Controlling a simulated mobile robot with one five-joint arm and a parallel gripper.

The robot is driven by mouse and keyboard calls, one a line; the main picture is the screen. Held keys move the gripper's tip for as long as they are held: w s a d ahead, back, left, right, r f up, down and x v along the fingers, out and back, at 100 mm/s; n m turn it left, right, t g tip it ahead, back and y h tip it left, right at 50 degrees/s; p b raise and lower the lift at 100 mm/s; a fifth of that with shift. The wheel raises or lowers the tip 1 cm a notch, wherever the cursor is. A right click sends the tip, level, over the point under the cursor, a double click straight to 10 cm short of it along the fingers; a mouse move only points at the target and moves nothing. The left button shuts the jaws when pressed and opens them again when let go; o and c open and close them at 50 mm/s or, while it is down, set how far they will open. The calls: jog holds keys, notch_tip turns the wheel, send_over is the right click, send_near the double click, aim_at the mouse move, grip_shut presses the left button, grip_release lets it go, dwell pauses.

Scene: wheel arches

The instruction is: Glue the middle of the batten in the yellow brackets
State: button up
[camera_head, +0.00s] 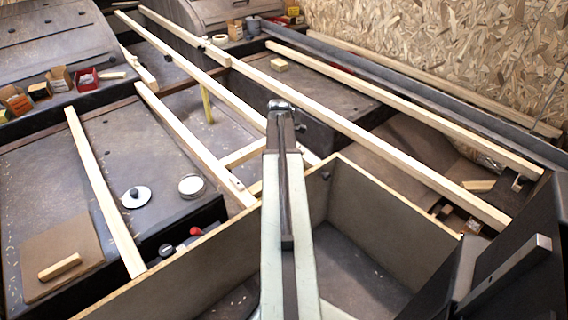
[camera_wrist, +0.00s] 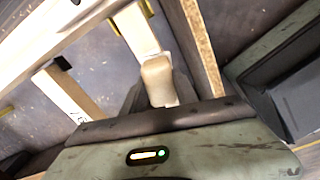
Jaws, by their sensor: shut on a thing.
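My gripper (camera_wrist: 158,100) is in the wrist view, its dark fingers shut around a tan, rounded, handle-like thing (camera_wrist: 156,76). I cannot tell for sure what it is; its far end is hidden. Behind it a pale batten (camera_wrist: 133,27) runs away from me, with narrow yellow pieces (camera_wrist: 113,28) at its sides, likely the yellow brackets. I cannot tell whether the held thing touches this batten. In the head view a yellow upright piece (camera_head: 207,103) stands beside a long batten (camera_head: 188,65). My arm hides my gripper in that view.
A white disc (camera_head: 136,196) and a round open tin (camera_head: 191,186) sit on the left dark top. A wooden-walled box (camera_head: 390,228) stands in front. Several long battens cross the scene. A small block (camera_head: 60,266) lies on a brown board (camera_head: 48,240) at left.

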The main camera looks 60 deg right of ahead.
jog(key=shift+w+a, duration=0.4)
jog(key=shift+a, duration=0.9)
jog(key=shift+w+a, duration=0.4)
jog(key=shift+a, duration=0.85)
jog(key=shift+w+a, duration=0.4)
jog(key=shift+a, duration=0.9)
notch_tip(320, 180, up, 6)
jog(key=p, duration=0.6)
notch_tip(320, 180, up, 3)
jog(key=p, duration=0.3)
jog(key=shift+d, duration=0.1)
